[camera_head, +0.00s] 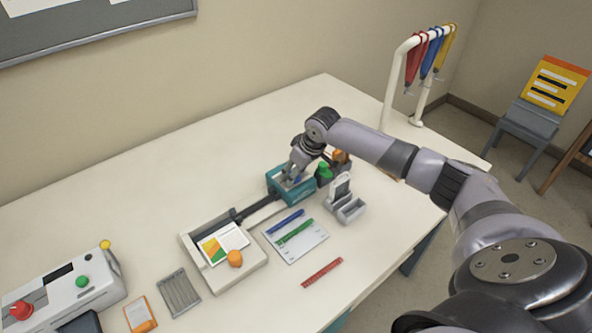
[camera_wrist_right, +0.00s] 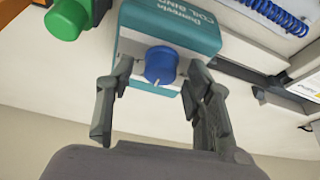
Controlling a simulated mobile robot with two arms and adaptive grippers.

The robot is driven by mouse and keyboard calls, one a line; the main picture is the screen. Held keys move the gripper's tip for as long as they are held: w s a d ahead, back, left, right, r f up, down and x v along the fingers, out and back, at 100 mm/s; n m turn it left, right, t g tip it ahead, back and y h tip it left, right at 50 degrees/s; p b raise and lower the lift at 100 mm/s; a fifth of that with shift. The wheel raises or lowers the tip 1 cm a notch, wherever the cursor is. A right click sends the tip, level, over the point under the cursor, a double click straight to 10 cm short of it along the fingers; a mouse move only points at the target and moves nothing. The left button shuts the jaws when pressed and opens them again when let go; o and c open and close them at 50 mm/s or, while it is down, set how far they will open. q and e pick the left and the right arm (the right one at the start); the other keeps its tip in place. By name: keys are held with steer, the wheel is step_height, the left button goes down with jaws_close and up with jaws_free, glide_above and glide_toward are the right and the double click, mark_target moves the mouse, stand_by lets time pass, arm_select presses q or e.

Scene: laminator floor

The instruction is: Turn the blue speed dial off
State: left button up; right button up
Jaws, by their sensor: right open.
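The blue speed dial (camera_wrist_right: 161,65) sits on the front face of the teal and white coil binder (camera_wrist_right: 185,22) in the right wrist view. A white pointer mark shows on the dial's lower edge. In the head view the teal binder (camera_head: 277,181) is near the table's middle, and the dial is a small blue spot (camera_head: 294,179) partly hidden by my gripper. My right gripper (camera_wrist_right: 158,108) is open, with one finger on each side of the dial and space between. I cannot tell if either finger touches it. My left gripper is not in view.
A green knob-like object (camera_wrist_right: 66,20) stands close beside the binder; green and orange items (camera_head: 323,174) show there in the head view. A grey holder (camera_head: 345,203), a sheet with pens (camera_head: 295,240) and a cream tray machine (camera_head: 225,265) are nearby. The back left table is clear.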

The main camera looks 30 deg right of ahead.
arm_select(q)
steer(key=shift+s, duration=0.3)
arm_select(e)
steer(key=shift+c, duration=0.5)
steer(key=c, duration=1)
steer(key=shift+c, duration=0.2)
